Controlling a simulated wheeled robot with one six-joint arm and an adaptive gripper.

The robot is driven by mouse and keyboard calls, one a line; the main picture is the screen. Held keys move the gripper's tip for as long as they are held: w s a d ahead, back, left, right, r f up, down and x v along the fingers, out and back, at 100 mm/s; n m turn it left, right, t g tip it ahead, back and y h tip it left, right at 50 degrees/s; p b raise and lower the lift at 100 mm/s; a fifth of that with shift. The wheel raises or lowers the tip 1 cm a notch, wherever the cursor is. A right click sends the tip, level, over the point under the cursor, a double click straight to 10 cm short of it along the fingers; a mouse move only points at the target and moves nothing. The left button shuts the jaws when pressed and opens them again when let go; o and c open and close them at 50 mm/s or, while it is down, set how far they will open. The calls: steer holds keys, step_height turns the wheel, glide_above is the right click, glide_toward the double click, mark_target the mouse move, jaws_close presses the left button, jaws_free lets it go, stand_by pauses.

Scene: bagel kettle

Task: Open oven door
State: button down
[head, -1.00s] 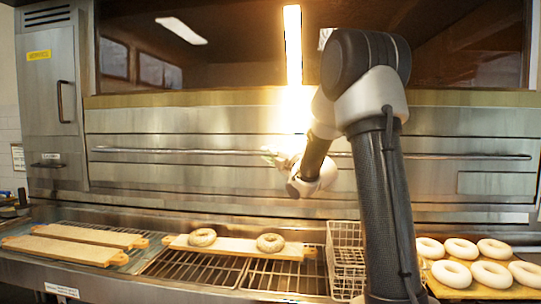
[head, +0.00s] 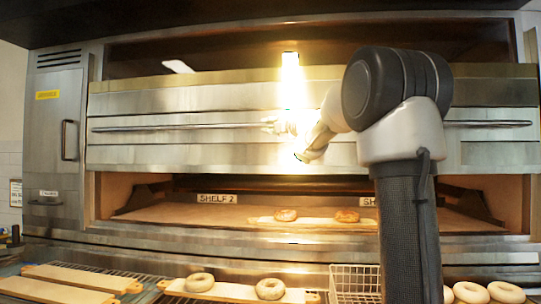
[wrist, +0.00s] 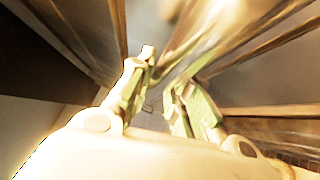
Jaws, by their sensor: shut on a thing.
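The steel oven door (head: 225,155) is raised, with a wide opening below it. Its long bar handle (head: 180,128) runs across the door front. My gripper (head: 277,127) is shut on the handle near the middle of the bar, in strong glare. In the wrist view my gripper's fingers (wrist: 160,98) show close together, but the picture is blurred and the handle is hard to make out. Inside the opening, the oven shelf (head: 175,213) carries a board with two browned bagels (head: 286,215) (head: 346,216).
Two long boards (head: 60,288) lie on the counter at left. A board with two pale bagels (head: 199,282) (head: 270,289) lies at centre. A wire basket (head: 355,280) stands right of it, and several white bagels (head: 470,293) lie farther right. A steel cabinet (head: 55,140) flanks the oven.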

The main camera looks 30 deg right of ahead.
step_height(320, 180, up, 12)
steer(key=shift+r, duration=0.1)
stand_by(0.4)
steer(key=c, duration=1.3)
jaws_free()
steer(key=shift+s, duration=0.15)
steer(key=v, duration=1.1)
steer(key=shift+s+d, duration=0.15)
steer(key=shift+s, duration=0.2)
